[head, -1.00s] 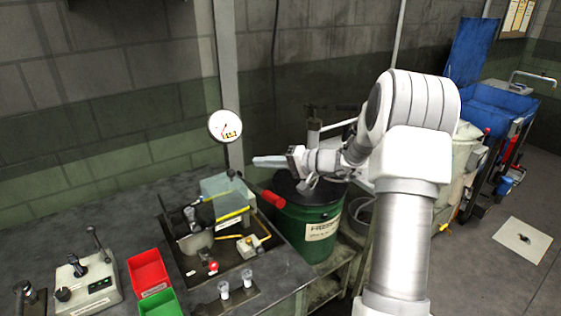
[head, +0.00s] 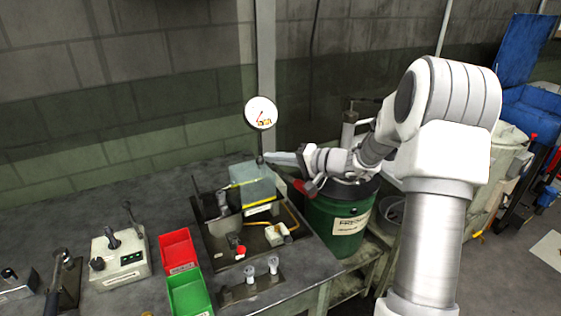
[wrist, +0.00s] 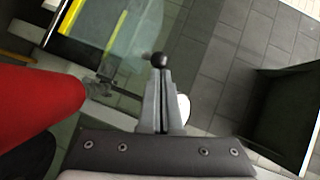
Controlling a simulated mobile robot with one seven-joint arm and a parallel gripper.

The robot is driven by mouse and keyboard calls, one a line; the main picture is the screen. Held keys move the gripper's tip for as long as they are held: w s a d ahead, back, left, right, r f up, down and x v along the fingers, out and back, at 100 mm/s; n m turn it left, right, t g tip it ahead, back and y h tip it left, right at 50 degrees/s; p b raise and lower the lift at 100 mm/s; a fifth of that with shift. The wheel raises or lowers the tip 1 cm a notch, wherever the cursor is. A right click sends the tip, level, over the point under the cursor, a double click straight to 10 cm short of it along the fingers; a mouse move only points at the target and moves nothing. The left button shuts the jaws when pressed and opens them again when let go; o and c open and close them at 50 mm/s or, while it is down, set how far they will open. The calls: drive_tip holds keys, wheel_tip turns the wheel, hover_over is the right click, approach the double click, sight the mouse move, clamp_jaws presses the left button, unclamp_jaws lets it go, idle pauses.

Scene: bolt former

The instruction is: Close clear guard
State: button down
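The clear guard (head: 252,186) is a see-through box with yellow edging, over the machine at the back right of the bench. It also shows at the top of the wrist view (wrist: 132,35). My gripper (head: 275,157) is just right of the guard's top, with its tips close to it. In the wrist view my gripper's fingers (wrist: 160,74) are together. A black ball knob (wrist: 160,60) appears right at the fingertips. I cannot tell whether they touch it, and no grip on it shows.
A red handle (wrist: 35,105) lies close at the left of the wrist view. A gauge (head: 261,112) stands behind the guard. A green drum (head: 330,238) is right of the bench. Red (head: 178,250) and green (head: 188,292) bins and a control box (head: 120,257) stand left.

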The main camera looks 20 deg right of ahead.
sight(240, 180)
drive_tip(key=a+b, duration=0.2)
drive_tip(key=a, duration=0.1)
drive_tip(key=s+a+b, duration=0.1)
drive_tip(key=a+b, duration=0.4)
drive_tip(key=shift+s+a+f, duration=0.3)
drive_tip(key=shift+s, duration=0.1)
drive_tip(key=shift+s+a+r+b, duration=0.15)
drive_tip(key=shift+a+r+b, duration=0.15)
drive_tip(key=shift+a, duration=0.35)
